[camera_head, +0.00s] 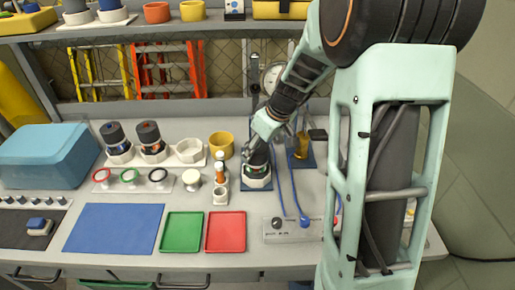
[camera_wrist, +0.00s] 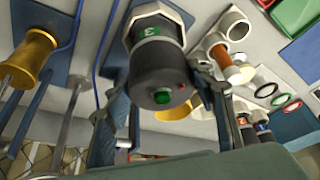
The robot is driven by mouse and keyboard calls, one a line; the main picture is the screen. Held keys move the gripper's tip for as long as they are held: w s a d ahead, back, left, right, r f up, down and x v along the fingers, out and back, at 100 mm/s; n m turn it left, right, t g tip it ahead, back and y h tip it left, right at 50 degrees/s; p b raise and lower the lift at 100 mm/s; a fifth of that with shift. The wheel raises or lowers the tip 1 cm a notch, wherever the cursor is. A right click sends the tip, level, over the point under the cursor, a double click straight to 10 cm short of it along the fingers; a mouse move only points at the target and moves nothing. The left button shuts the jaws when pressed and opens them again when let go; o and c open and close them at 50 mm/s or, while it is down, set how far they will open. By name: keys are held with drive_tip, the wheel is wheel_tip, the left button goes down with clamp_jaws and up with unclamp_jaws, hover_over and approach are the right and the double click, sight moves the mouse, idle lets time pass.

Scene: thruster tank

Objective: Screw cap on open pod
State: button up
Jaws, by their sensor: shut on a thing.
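A dark grey pod (camera_wrist: 158,75) with a green label marked 3 stands in a white hexagonal holder (camera_wrist: 150,15) in the wrist view. Its near end has a green centre and a small red dot. In the head view the pod (camera_head: 257,160) is upright in the holder on a blue pad (camera_head: 258,186), partly covered by my gripper. My gripper (camera_wrist: 165,88) is shut around the pod's upper part, one finger on each side. I cannot tell whether that upper part is a separate cap.
Two other dark pods (camera_head: 114,135) (camera_head: 151,137) stand in white hexagonal holders, with an empty holder (camera_head: 188,149) beside them. The coloured trays (camera_head: 182,232) lie in front.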

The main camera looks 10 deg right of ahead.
drive_tip(key=m+h+p, duration=0.1)
drive_tip(key=m+p, duration=0.1)
drive_tip(key=m, duration=0.1)
drive_tip(key=shift+r+m+t, duration=0.15)
drive_tip(key=shift+m+t, duration=0.15)
drive_tip(key=shift+t, duration=0.1)
drive_tip(key=shift+m+p, duration=0.3)
drive_tip(key=shift+p, duration=0.35)
drive_tip(key=shift+d+m+h+p, duration=0.15)
drive_tip(key=shift+m+h+p, duration=1.2)
drive_tip(key=shift+p, duration=1.6)
drive_tip(key=shift+m+p, duration=0.4)
drive_tip(key=shift+m, duration=0.45)
drive_tip(key=shift+f+m+h, duration=0.2)
drive_tip(key=shift+m+h, duration=0.15)
drive_tip(key=shift+m, duration=0.95)
drive_tip(key=m+h, duration=0.1)
drive_tip(key=m, duration=0.2)
drive_tip(key=shift+g, duration=0.4)
drive_tip(key=shift+m, duration=0.7)
